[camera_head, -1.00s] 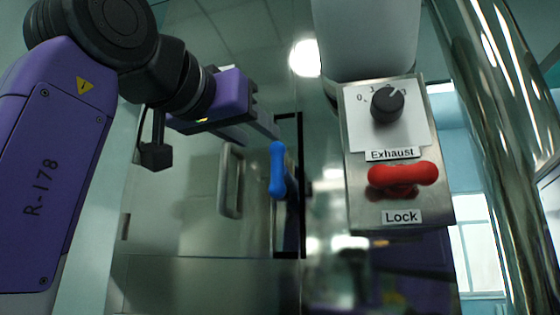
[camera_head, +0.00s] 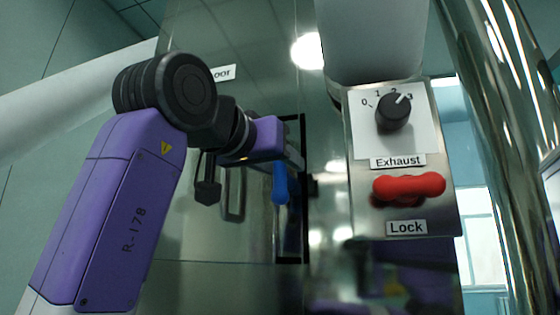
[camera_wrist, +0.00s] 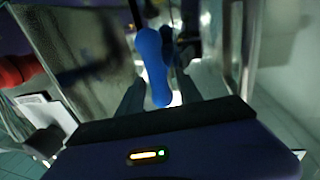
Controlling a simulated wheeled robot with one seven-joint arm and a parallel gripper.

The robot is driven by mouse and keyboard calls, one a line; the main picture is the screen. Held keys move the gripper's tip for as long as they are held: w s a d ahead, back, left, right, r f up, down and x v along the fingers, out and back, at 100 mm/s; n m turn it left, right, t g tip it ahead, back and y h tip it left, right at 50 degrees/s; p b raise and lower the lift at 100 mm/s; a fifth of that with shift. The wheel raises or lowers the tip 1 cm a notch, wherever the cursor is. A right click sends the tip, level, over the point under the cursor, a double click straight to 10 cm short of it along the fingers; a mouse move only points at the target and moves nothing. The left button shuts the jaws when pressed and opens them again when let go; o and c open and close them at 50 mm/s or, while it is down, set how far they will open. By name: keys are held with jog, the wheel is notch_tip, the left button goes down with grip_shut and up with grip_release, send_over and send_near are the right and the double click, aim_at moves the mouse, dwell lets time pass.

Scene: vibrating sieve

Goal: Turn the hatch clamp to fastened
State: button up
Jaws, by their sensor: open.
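The blue clamp handle (camera_head: 281,183) hangs upright at the right edge of the metal hatch, beside a dark vertical strip. In the head view my gripper (camera_head: 294,160) is at the handle's upper end and hides part of it. In the wrist view the blue handle (camera_wrist: 153,65) stands between the two dark fingers of my gripper (camera_wrist: 158,90). The fingers are apart, one on each side of it. I cannot tell whether either finger touches it.
A control box on the right carries a black Exhaust knob (camera_head: 394,113) and a red Lock handle (camera_head: 409,187). A grey hatch pull (camera_head: 233,192) is partly hidden behind my wrist. A shiny metal column (camera_head: 505,150) stands at the far right.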

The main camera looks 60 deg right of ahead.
grip_shut()
dwell(0.3)
jog(key=n, duration=0.1)
jog(key=n+b, duration=0.1)
jog(key=n, duration=0.1)
jog(key=n+h, duration=0.1)
jog(key=n, duration=0.1)
jog(key=shift+w+a+f+b, duration=0.15)
jog(key=shift+w+f+b, duration=0.05)
jog(key=shift+w+b, duration=0.2)
jog(key=shift+w+a+f+n+t+b, duration=0.2)
jog(key=shift+n+t+b, duration=0.55)
jog(key=shift+n, duration=1.75)
jog(key=shift+w+d+f+n+t+b, duration=0.1)
jog(key=shift+w+f+n+t+b, duration=0.45)
jog(key=shift+n, duration=1.95)
jog(key=shift+s+a+f+n+t+b, duration=0.15)
jog(key=shift+n+t+b, duration=0.8)
jog(key=shift+n, duration=1.55)
